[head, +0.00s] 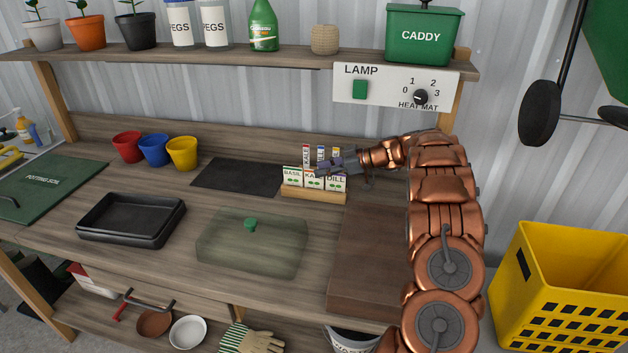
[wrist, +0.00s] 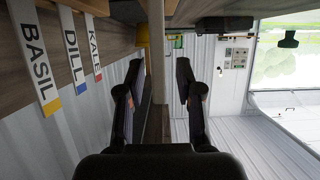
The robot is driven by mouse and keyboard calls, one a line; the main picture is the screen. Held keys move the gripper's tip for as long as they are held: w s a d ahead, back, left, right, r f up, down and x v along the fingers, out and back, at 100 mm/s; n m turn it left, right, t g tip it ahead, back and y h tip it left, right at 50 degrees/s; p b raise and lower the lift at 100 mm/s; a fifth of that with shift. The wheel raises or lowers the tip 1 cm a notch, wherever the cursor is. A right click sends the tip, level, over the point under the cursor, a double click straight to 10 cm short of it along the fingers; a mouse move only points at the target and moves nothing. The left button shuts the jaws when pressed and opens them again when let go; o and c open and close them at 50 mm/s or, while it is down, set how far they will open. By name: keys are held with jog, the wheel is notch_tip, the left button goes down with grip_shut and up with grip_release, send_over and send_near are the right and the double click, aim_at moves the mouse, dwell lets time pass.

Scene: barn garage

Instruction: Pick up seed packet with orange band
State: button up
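Three white seed packets, marked BASIL (head: 292,178), KA… (head: 312,181) and DILL (head: 337,184), stand side by side in a wooden rack (head: 313,194) at the back of the bench. An orange band cannot be made out on any of them in the head view. My gripper (head: 325,166) is just above and behind the packets, partly hiding the middle one's surroundings. In the wrist view my gripper (wrist: 155,80) has its two dark fingers apart, with nothing held between them. The packets cannot be made out there.
Tall white name labels (head: 306,155) stand behind the packets; the wrist view shows BASIL (wrist: 38,60) with a yellow-orange end, DILL (wrist: 73,50) blue and KALE (wrist: 94,45) red. A dark mat (head: 238,176) lies left. A translucent green-knobbed cover (head: 250,250) stands in front.

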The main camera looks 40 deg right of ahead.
aim_at(311, 182)
jog(key=shift+p+x, duration=0.45)
jog(key=shift+x, duration=0.9)
jog(key=shift+c, duration=0.2)
grip_shut()
